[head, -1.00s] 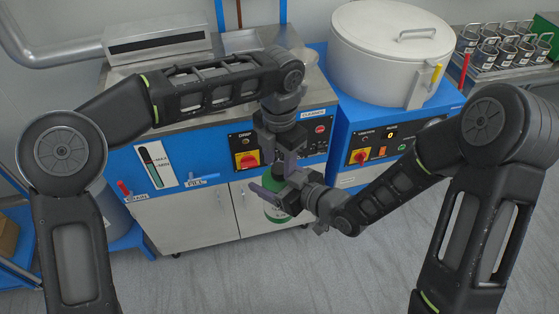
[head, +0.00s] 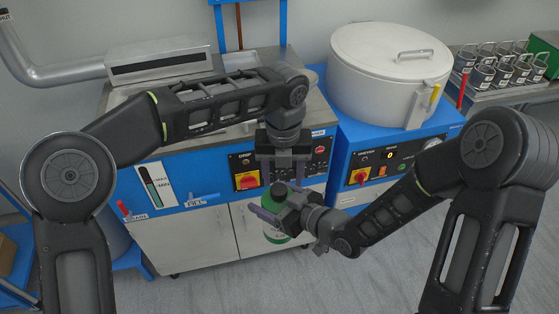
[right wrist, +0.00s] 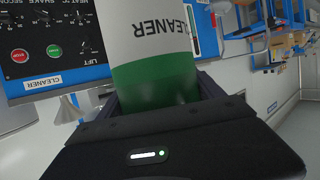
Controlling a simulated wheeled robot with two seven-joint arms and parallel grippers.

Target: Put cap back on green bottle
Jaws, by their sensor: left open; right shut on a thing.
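The green bottle (head: 277,233) is held upright in front of the blue machine. My right gripper (head: 268,217) is shut on it from the right. In the right wrist view the bottle (right wrist: 155,80) fills the space between the fingers, showing a green band and a white label reading CLEANER, upside down. A dark cap (head: 279,189) shows at the bottle's top; how firmly it sits there cannot be told. My left gripper (head: 283,177) is open just above the cap, pointing down, its two fingers apart and nothing clearly between them.
The blue cleaner machine (head: 215,185) with knobs and a FILL handle (head: 204,200) stands just behind the grippers. A large white lidded drum (head: 385,75) stands on a blue unit to the right. Metal cups (head: 490,70) sit far right. The grey floor in front is clear.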

